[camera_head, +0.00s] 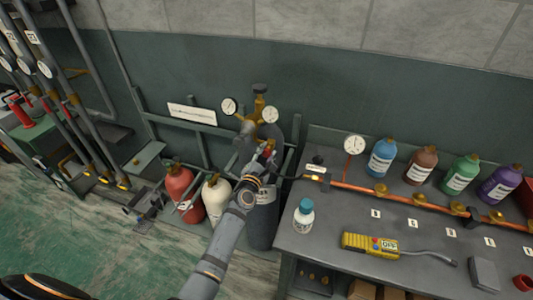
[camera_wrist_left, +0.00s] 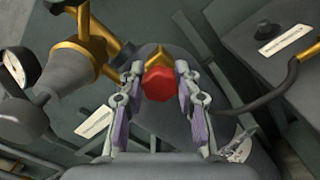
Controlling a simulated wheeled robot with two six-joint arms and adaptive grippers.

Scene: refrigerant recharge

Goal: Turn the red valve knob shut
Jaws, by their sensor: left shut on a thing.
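The red valve knob (camera_wrist_left: 159,84) sits at the middle of the left wrist view, between the two fingers of my left gripper (camera_wrist_left: 158,100). The fingers are shut on it from both sides. In the head view, my left gripper (camera_head: 264,158) reaches up to the valve at the top of the dark grey cylinder (camera_head: 263,225), and the knob is mostly hidden by the fingers. A brass gauge fitting (camera_wrist_left: 85,45) stands just left of the knob in the wrist view. My right gripper is not in view.
Two gauges (camera_head: 230,106) stand above the valve. A red cylinder (camera_head: 179,184) and a cream cylinder (camera_head: 215,196) stand to the left. The bench (camera_head: 330,225) at right carries a copper manifold (camera_head: 380,191), bottles and a yellow detector (camera_head: 370,244). A dark hose (camera_wrist_left: 265,98) runs right of the gripper.

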